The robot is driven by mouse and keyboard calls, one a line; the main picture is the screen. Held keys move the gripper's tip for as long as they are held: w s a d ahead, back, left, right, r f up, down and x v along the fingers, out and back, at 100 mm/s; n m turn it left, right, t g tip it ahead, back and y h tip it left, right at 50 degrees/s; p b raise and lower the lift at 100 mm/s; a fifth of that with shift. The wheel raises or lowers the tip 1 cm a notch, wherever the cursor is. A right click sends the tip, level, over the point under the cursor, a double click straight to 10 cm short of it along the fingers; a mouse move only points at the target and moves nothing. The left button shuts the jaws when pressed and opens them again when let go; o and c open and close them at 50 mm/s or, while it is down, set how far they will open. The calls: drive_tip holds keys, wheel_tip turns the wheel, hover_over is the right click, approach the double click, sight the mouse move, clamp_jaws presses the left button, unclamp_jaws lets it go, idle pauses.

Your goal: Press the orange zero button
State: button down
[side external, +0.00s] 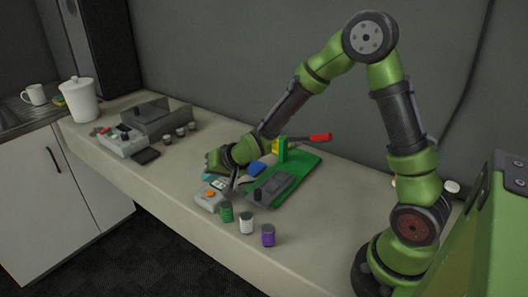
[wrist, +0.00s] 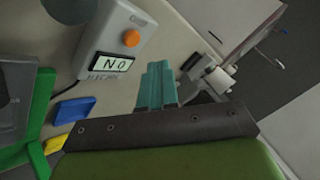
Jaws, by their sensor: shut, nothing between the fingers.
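The orange button (wrist: 131,38) is a round cap on a light grey box (side external: 211,196). A small display (wrist: 111,63) on the box appears to read "N 0". In the wrist view, my gripper (wrist: 157,68) shows as two teal fingers pressed together with nothing between them. The fingertips are below and to the right of the button, apart from it in the picture. The height of the tips above the table is hard to tell.
A blue block (wrist: 73,110) lies near the box. A green board (side external: 308,167) with a grey fixture and red-handled clamp stands to the right. Green (side external: 227,211), white (side external: 246,223) and purple (side external: 268,235) canisters stand in front. Bare worktop lies left of the box.

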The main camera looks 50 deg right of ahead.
drive_tip(key=shift+r, duration=1.5)
